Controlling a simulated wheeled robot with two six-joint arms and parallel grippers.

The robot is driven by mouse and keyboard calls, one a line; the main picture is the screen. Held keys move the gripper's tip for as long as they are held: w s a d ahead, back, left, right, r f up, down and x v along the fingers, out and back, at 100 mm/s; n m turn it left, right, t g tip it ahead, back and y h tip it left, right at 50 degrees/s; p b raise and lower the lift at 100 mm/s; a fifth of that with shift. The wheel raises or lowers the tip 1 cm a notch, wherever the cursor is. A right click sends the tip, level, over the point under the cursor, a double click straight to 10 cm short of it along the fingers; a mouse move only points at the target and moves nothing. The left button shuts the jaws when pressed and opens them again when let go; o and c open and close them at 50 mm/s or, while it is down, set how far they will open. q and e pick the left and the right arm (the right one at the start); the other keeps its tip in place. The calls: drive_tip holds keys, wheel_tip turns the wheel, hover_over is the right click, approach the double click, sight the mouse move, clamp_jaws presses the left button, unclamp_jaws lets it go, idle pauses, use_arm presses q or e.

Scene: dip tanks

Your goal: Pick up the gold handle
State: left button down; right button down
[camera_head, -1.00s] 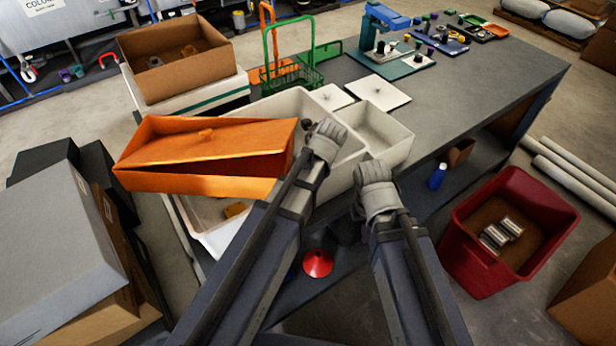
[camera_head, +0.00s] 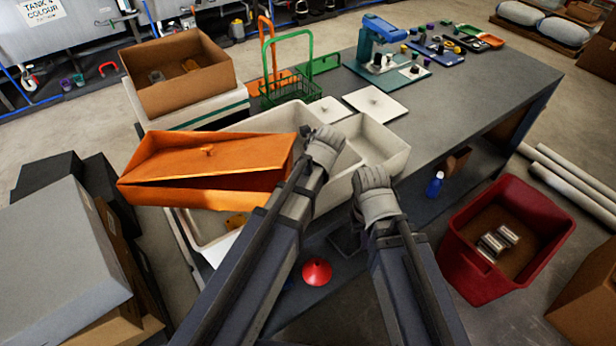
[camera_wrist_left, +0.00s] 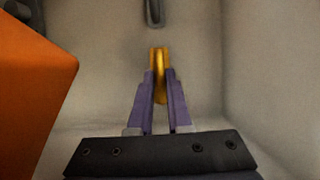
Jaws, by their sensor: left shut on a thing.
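The gold handle (camera_wrist_left: 159,60) is a small upright yellow piece in the left wrist view. The purple fingers of my left gripper (camera_wrist_left: 160,80) are shut on it, one on each side. Pale tank walls surround it. In the head view my left gripper (camera_head: 325,150) is over the white tank (camera_head: 262,124); its fingers and the handle are hidden behind my wrist. My right gripper (camera_head: 374,190) is by the near side of the smaller white tank (camera_head: 395,158). Its fingers are hidden, so its opening cannot be told.
An orange tank (camera_head: 215,190) with a tilted lid sits left of my left arm, and its orange side fills the wrist view's left edge. A grey metal piece (camera_wrist_left: 153,14) lies ahead of the handle. A green basket (camera_head: 290,88) stands behind. A red bin (camera_head: 510,235) is at right.

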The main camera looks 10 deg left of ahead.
wheel_tip(320, 180, up, 25)
drive_tip(key=p, duration=2.4)
drive_tip(key=shift+r+p, duration=0.2)
drive_tip(key=shift+p, duration=0.1)
drive_tip(key=shift+d, duration=0.1)
